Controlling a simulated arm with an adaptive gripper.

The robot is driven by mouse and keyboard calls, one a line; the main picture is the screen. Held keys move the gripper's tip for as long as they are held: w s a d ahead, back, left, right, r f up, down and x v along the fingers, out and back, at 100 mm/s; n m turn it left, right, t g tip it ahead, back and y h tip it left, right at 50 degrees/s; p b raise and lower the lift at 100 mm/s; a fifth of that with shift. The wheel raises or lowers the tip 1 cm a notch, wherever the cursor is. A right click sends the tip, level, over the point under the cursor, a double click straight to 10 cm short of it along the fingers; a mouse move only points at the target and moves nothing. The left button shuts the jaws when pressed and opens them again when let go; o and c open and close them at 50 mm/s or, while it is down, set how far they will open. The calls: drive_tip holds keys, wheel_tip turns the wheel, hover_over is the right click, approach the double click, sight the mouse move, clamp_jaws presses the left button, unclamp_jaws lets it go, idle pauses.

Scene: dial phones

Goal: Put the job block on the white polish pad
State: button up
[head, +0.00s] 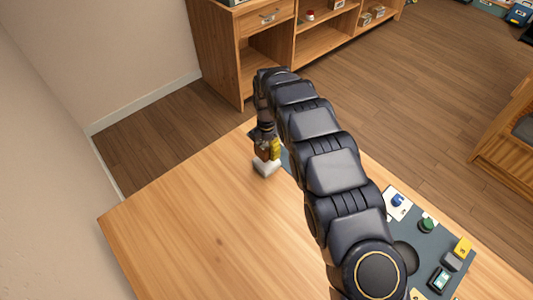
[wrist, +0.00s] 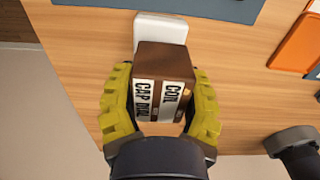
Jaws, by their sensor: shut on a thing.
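The job block (wrist: 165,62) is a brown block with white labels reading "COIL" and "CAP DIAL". My gripper (wrist: 160,80) has its yellow fingers shut on the block's two sides. In the head view my gripper (head: 267,148) is at the far part of the table, just over the white polish pad (head: 266,167). The pad also shows in the wrist view (wrist: 161,28), sticking out past the block's upper edge. The block hides the rest of the pad there. I cannot tell whether the block touches the pad.
The wooden table (head: 215,230) is clear to the left. A dark mat (head: 408,228) at the right bears a blue knob (head: 397,200), a green knob (head: 427,224) and other small parts. An orange tray (wrist: 298,45) shows in the wrist view. A wooden shelf unit (head: 235,45) stands beyond the table.

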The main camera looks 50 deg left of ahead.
sight(266, 155)
drive_tip(key=shift+w+a+f, duration=0.1)
drive_tip(key=shift+f, duration=1.6)
drive_tip(key=shift+f, duration=0.1)
drive_tip(key=o, duration=1.1)
wheel_tip(266, 155, up, 12)
drive_tip(key=shift+r, duration=0.15)
